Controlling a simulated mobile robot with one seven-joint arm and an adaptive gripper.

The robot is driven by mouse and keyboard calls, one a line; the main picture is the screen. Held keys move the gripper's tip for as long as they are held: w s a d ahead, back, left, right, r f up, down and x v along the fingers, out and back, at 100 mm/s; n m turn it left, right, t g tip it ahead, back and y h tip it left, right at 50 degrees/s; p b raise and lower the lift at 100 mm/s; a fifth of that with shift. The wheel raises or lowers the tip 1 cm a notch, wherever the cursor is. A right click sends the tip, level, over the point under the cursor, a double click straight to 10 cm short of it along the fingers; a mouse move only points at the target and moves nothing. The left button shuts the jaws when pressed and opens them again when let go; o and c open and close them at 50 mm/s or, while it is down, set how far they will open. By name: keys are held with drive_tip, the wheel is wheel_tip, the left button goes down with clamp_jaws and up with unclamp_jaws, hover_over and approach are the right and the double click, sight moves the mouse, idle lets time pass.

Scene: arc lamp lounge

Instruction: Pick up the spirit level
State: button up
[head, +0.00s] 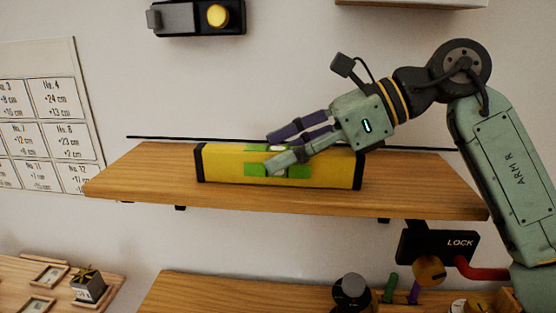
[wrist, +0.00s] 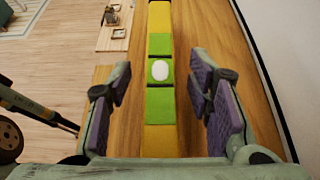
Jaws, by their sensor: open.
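The spirit level (head: 225,166) is a long yellow bar with black end caps and green patches around a white vial. It lies along the wooden shelf (head: 130,180) in the head view. My gripper (head: 270,153) is open at its middle, with one finger in front of the level and the other behind. In the wrist view, the level (wrist: 159,47) runs between the two spread fingers of my gripper (wrist: 160,95), with a visible gap on each side. The level's right part is partly behind my gripper in the head view.
The wall stands close behind the shelf. A black box with a yellow button (head: 218,15) is on the wall above. A LOCK panel (head: 437,246) with a red handle is below the shelf's right end. A lower shelf (head: 220,290) holds a dark knob and small pegs.

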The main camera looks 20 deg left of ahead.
drive_tip(key=shift+c, duration=0.3)
clamp_jaws()
idle(0.4)
